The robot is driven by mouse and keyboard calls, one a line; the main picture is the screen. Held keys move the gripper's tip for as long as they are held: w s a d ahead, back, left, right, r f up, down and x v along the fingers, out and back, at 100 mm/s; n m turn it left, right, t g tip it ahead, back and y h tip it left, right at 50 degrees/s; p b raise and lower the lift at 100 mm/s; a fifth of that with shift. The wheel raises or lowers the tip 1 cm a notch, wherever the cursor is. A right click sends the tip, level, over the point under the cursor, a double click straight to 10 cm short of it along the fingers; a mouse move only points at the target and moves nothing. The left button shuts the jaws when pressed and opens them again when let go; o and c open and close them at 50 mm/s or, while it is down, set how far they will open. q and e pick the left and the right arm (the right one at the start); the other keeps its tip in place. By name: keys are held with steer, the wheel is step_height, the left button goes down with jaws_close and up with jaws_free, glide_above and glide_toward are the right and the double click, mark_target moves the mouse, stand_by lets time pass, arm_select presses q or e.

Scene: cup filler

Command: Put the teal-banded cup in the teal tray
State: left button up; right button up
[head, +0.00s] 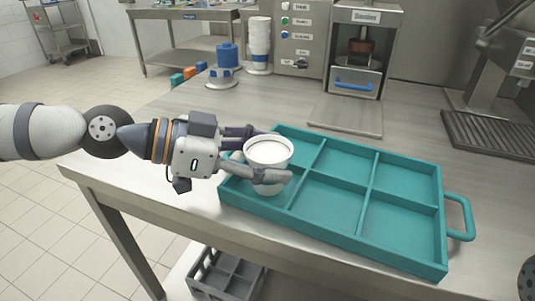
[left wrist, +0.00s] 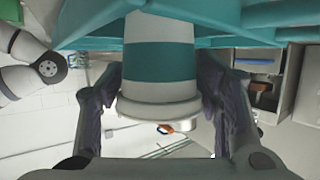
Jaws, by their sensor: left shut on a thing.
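The teal-banded cup (head: 268,152) is white and upright, with its rim facing up in the head view. Its teal band shows in the left wrist view (left wrist: 160,62), between the two fingers. My left gripper (head: 266,158) is shut on the cup's sides, with one finger behind it and one in front. The teal tray (head: 405,210) has several compartments and a handle at right. The cup is at the tray's left end, over or in the front left compartment; whether its base touches the floor there I cannot tell. My right gripper is not in view.
The other compartments are empty. Behind the tray stand a machine with a drawer (head: 355,80), a control panel (head: 297,35) and a stack of white cups (head: 259,40). A grey crate (head: 225,274) sits below the counter's front edge.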

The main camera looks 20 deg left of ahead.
arm_select(q)
steer(key=o, duration=1.3)
steer(key=shift+o, duration=0.2)
steer(key=v, duration=1.2)
steer(key=shift+f, duration=0.1)
